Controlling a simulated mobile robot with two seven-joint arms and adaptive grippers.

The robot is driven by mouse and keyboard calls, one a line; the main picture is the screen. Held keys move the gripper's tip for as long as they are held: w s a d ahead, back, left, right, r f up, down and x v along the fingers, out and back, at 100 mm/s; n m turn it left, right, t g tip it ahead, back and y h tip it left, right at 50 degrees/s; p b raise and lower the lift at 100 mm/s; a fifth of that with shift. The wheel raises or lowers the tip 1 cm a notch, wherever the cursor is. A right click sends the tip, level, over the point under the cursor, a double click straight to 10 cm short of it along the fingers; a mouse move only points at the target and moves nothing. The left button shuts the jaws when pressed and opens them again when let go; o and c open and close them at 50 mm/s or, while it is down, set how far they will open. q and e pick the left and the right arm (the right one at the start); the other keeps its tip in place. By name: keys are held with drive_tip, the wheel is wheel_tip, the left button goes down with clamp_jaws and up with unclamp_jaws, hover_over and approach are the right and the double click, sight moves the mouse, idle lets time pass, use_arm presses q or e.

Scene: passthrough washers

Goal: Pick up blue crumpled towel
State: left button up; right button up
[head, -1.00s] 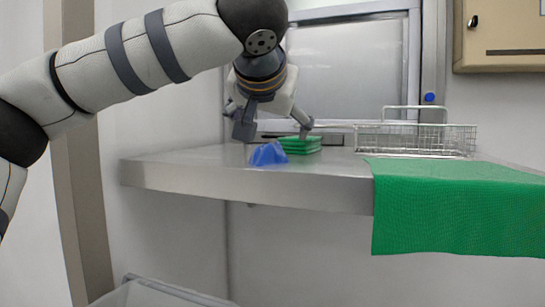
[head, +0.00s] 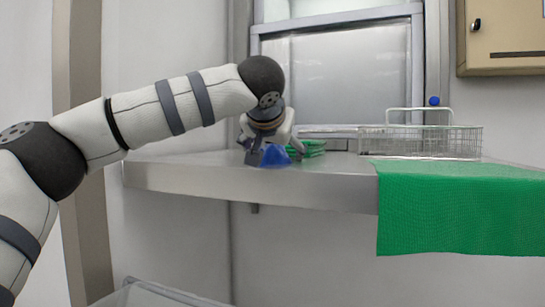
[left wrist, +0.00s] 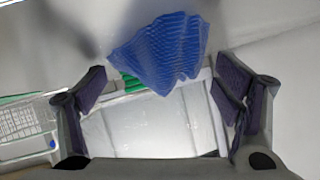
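The blue crumpled towel (head: 274,156) sits on the steel shelf (head: 200,178) near its front edge. My left gripper (head: 276,152) has come down at the towel, with a finger on either side of it. In the left wrist view the towel (left wrist: 168,52) lies ahead of and between the two spread fingers (left wrist: 165,95), with a gap on each side. The left gripper is open and empty. My right gripper is not in view.
A folded green cloth stack (head: 314,147) lies just behind and right of the towel. A wire basket (head: 425,142) stands farther right. A green cloth (head: 460,210) hangs over the shelf's front edge. A grey bin (head: 155,292) is below the shelf.

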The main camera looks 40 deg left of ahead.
sight(275, 148)
use_arm(q)
drive_tip(key=c, duration=0.9)
drive_tip(key=r, duration=0.5)
drive_tip(key=shift+s+d+p, duration=0.35)
drive_tip(key=shift+s+d, duration=0.05)
drive_tip(key=w+d+r+p+v, duration=0.1)
drive_tip(key=p+v, duration=0.3)
drive_tip(key=v, duration=1.1)
drive_tip(key=shift+w+d+p, duration=0.3)
drive_tip(key=shift+w+d, duration=0.05)
drive_tip(key=shift+w, duration=0.05)
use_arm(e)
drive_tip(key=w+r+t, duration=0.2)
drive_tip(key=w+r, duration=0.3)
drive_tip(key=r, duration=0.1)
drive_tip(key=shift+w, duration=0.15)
